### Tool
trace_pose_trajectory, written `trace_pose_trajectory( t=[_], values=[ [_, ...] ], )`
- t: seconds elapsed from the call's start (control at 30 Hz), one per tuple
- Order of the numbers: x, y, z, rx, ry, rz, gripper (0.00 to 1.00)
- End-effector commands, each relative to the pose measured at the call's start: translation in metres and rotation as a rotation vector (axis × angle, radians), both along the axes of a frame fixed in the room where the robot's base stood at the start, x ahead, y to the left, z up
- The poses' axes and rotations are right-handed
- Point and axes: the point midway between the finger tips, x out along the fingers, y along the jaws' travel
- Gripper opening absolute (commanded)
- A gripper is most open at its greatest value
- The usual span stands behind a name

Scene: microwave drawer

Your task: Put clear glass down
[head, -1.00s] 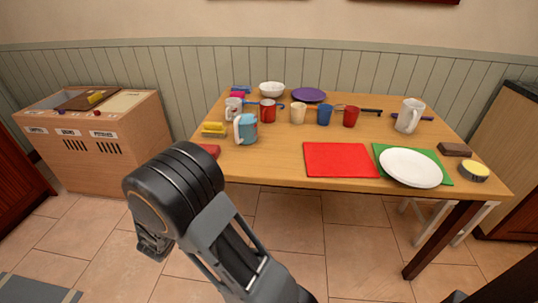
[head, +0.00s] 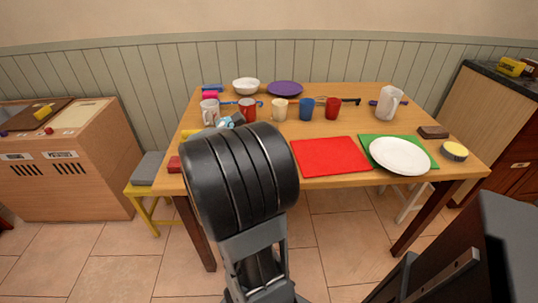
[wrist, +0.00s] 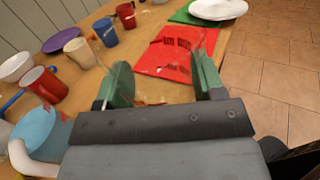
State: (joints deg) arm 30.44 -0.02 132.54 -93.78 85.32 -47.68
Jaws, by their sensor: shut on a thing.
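My gripper (wrist: 162,82) has its green fingers shut on the clear glass (wrist: 158,68), which shows only as faint see-through outlines between them in the wrist view. The glass is above the wooden table (wrist: 168,92), with the red mat (wrist: 178,55) beyond it. I cannot tell how far the glass is above the table top. In the head view my arm covers the near left part of the table (head: 310,125), and the gripper and glass are hidden.
A light blue pitcher (wrist: 38,132) is close by at left in the wrist view. Red, cream and blue cups (head: 305,109) stand behind the red mat (head: 328,156). A white plate (head: 400,155) lies on a green mat at right. A stool (head: 148,170) stands left of the table.

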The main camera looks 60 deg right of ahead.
Motion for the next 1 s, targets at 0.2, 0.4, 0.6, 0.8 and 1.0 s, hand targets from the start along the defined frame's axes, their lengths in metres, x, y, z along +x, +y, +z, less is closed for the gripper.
trace_pose_trajectory(
  t=[0.2, 0.4, 0.6, 0.8, 1.0],
  values=[
    [0.013, -0.039, -0.037, 0.001, 0.003, 0.000, 0.23],
    [0.019, -0.055, -0.055, -0.001, -0.001, 0.002, 0.23],
    [0.021, -0.060, -0.060, -0.002, -0.001, 0.004, 0.23],
    [0.023, -0.067, -0.079, 0.001, 0.000, 0.003, 0.23],
    [0.023, -0.067, -0.100, -0.001, -0.001, 0.004, 0.23]
  ],
)
